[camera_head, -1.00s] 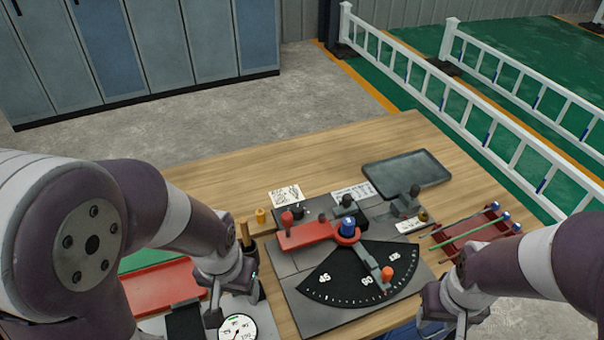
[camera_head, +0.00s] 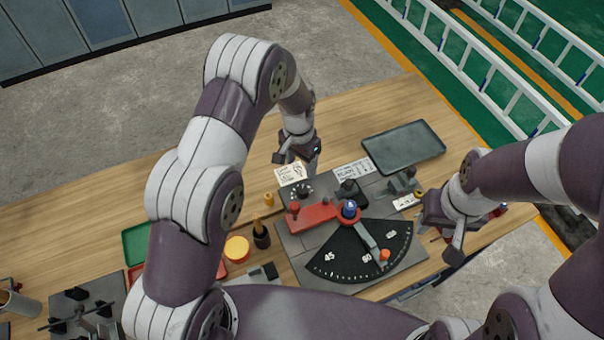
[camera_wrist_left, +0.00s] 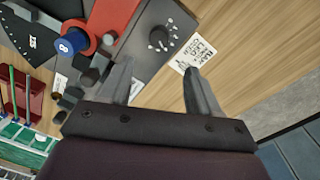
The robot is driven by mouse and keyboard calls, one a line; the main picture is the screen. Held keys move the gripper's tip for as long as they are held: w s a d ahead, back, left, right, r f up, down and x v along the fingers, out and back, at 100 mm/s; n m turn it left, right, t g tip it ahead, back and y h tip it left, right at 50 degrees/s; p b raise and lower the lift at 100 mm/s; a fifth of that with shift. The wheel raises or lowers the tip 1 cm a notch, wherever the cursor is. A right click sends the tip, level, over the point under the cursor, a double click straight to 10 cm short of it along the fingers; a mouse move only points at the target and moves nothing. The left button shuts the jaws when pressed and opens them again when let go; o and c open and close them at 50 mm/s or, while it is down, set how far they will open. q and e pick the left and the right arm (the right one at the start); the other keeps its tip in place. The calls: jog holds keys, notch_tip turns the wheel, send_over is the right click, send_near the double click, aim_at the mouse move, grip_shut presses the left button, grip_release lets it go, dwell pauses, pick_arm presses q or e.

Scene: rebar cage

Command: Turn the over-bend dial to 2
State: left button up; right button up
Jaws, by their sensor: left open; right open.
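The over-bend dial (camera_head: 301,191) is a small dark knob with a ring of pale marks, at the back left corner of the grey bending plate (camera_head: 292,243). In the left wrist view the dial (camera_wrist_left: 158,37) shows dark with white dots around it, ahead of the fingers. Which mark it points to is too small to tell. My left gripper (camera_head: 296,160) is open and empty above the back of the plate, just behind the dial; its fingers (camera_wrist_left: 158,78) point toward the bench. My right gripper (camera_head: 440,228) is open at the right of the plate.
A red bar (camera_head: 312,216) and blue-topped pin (camera_head: 349,209) stand close to the dial. A handwritten card (camera_head: 291,173) lies behind it. A grey tray (camera_head: 404,147) sits at the back right.

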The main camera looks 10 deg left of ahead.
aim_at(302, 189)
pick_arm(q)
jog(key=f, duration=0.2)
jog(key=f+p, duration=0.1)
jog(key=f, duration=0.1)
jog(key=shift+s, duration=0.4)
jog(key=f+p, duration=0.1)
jog(key=f, duration=0.2)
jog(key=f+p, duration=0.1)
jog(key=f, duration=0.3)
jog(key=shift+w+d, duration=0.2)
jog(key=shift+s+f, duration=0.1)
jog(key=shift+f, duration=0.2)
jog(key=c, duration=1)
